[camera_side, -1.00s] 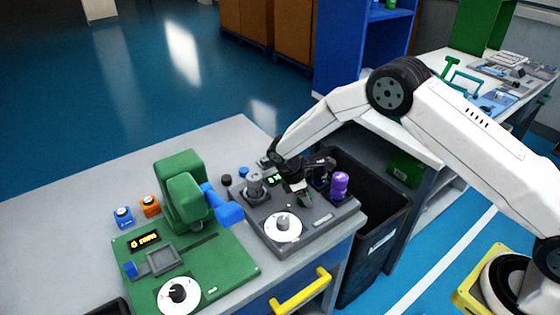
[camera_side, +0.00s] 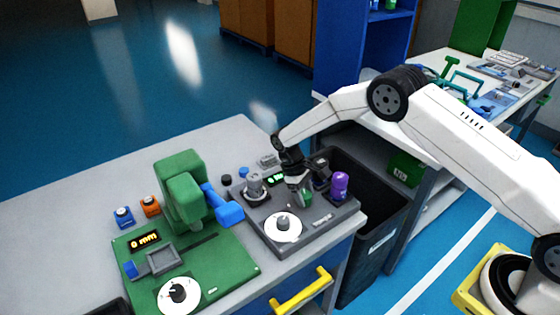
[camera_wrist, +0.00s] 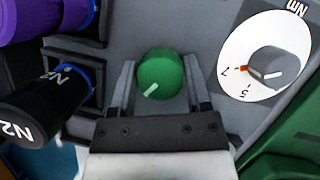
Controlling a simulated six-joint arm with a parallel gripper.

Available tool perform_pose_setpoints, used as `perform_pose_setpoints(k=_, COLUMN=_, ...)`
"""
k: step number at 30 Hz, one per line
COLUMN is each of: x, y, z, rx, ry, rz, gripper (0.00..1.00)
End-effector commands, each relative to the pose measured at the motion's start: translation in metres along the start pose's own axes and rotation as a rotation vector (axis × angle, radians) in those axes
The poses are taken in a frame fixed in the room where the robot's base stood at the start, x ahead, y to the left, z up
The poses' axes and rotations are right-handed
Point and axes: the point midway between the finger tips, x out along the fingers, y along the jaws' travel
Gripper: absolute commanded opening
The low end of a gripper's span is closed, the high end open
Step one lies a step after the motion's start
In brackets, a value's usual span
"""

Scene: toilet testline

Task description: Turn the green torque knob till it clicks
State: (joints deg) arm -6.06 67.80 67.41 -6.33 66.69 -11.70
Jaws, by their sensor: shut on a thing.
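The green torque knob (camera_wrist: 160,75) is a round knob with a pale pointer line, seen in the middle of the wrist view. The pointer aims to the lower left there. My gripper (camera_wrist: 160,88) has one finger on each side of the knob and is shut on it. In the side view my gripper (camera_side: 303,197) reaches down onto the grey torque station (camera_side: 318,239), and the green knob (camera_side: 307,199) shows partly between the fingers.
A white dial with a grey knob (camera_wrist: 272,68) is close on the right in the wrist view. Black (camera_wrist: 40,105) and purple (camera_wrist: 45,15) cylinders stand on the left. A green press (camera_side: 183,190) with a blue lever stands left of the station. A black bin (camera_side: 385,215) is beside the table.

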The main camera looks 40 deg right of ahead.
Motion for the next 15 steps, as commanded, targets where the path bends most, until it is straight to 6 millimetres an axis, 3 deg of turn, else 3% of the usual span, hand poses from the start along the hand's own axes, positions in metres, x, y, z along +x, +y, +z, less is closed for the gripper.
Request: perform_pose_setpoints(k=15, x=-0.0003, y=0.0001, z=0.0004, rx=0.105, ry=-0.001, rz=-0.044, gripper=0.03)
